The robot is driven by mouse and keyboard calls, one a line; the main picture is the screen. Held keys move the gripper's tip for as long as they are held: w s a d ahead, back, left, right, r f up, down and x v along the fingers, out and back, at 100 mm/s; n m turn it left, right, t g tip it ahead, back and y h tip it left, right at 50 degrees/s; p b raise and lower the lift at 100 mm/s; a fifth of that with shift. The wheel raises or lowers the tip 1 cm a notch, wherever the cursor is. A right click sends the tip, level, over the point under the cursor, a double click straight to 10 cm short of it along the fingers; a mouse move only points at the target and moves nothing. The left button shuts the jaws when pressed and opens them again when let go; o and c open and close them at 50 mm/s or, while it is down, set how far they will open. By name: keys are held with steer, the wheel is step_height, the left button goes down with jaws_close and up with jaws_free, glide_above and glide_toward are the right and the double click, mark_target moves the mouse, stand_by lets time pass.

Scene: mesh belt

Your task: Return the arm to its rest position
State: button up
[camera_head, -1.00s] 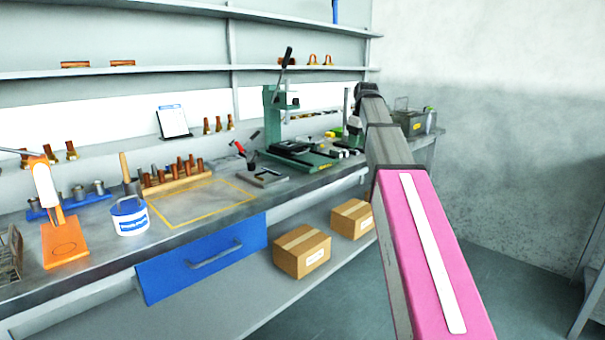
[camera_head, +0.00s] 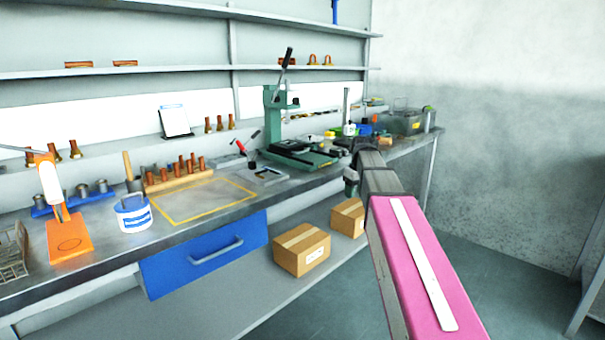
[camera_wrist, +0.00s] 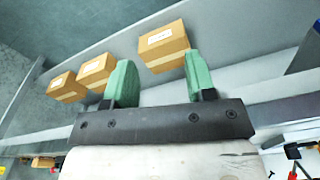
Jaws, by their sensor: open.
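My arm, with a pink upper link (camera_head: 424,262), reaches forward at the right of the head view, beside the bench front. My gripper (camera_head: 351,182) shows only as a small dark green part at the arm's far end, next to the bench edge. In the wrist view my gripper (camera_wrist: 158,80) has its two green fingers spread well apart, with nothing held between them. Cardboard boxes on the lower shelf appear beyond the fingertips, apart from them.
The workbench (camera_head: 100,262) carries a green press (camera_head: 290,140), a white tub (camera_head: 133,213) and an orange stand (camera_head: 68,240). A blue drawer (camera_head: 205,255) is in its front. Cardboard boxes (camera_head: 301,250) sit on the lower shelf. The floor (camera_head: 520,290) at the right is clear.

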steer(key=s+f+m, duration=0.3)
steer(key=s+f, duration=0.8)
steer(key=f, duration=0.3)
steer(key=s+f+m, duration=0.3)
steer(key=s+f, duration=0.8)
steer(key=f, duration=0.4)
steer(key=shift+a+f+g+h, duration=0.15)
steer(key=shift+a+g+h, duration=0.15)
steer(key=shift+g+h, duration=0.1)
